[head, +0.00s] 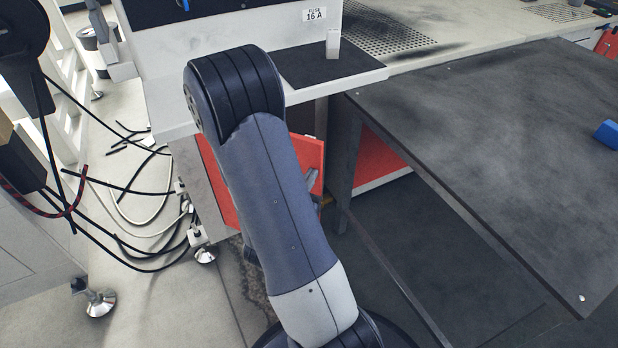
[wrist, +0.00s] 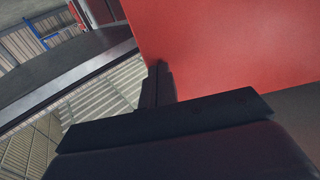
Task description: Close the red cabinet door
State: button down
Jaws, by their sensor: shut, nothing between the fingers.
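The red cabinet door (head: 308,152) stands under the white bench in the head view. My own arm covers its middle, and a strip of red also shows to the left of the arm. A grey handle shows on its right part. The door looks ajar, but how far cannot be told. In the wrist view a large red panel (wrist: 230,45), apparently the door, fills the upper right. My gripper (wrist: 158,66) is shut and empty, with its tip at or very near the panel's left edge; contact cannot be told. In the head view the gripper is hidden behind my arm.
A dark table (head: 490,130) stands at the right, with a blue object (head: 607,134) on it. The white bench (head: 170,95) overhangs the door. Loose cables (head: 130,215) lie on the floor at left. A small white block (head: 333,44) stands on the bench's dark mat.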

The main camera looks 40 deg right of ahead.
jog(key=shift+d, duration=0.1)
jog(key=n+t+y+b, duration=0.6)
jog(key=n+t+y, duration=0.1)
jog(key=t+y, duration=0.1)
send_near(315, 99)
jog(key=w+d+r, duration=0.1)
jog(key=w+d, duration=0.1)
jog(key=w, duration=0.2)
jog(key=shift+w+d+r+n+t+y, duration=0.1)
jog(key=shift+w+n+t+y, duration=0.15)
jog(key=shift+w+n+y, duration=0.25)
jog(key=shift+w+d+r+n+t+y, duration=0.1)
jog(key=shift+w+n+t+y, duration=0.2)
jog(key=shift+w, duration=0.25)
jog(key=shift+w+r+y, duration=0.15)
jog(key=shift+r+y, duration=0.05)
jog(key=shift+y, duration=0.1)
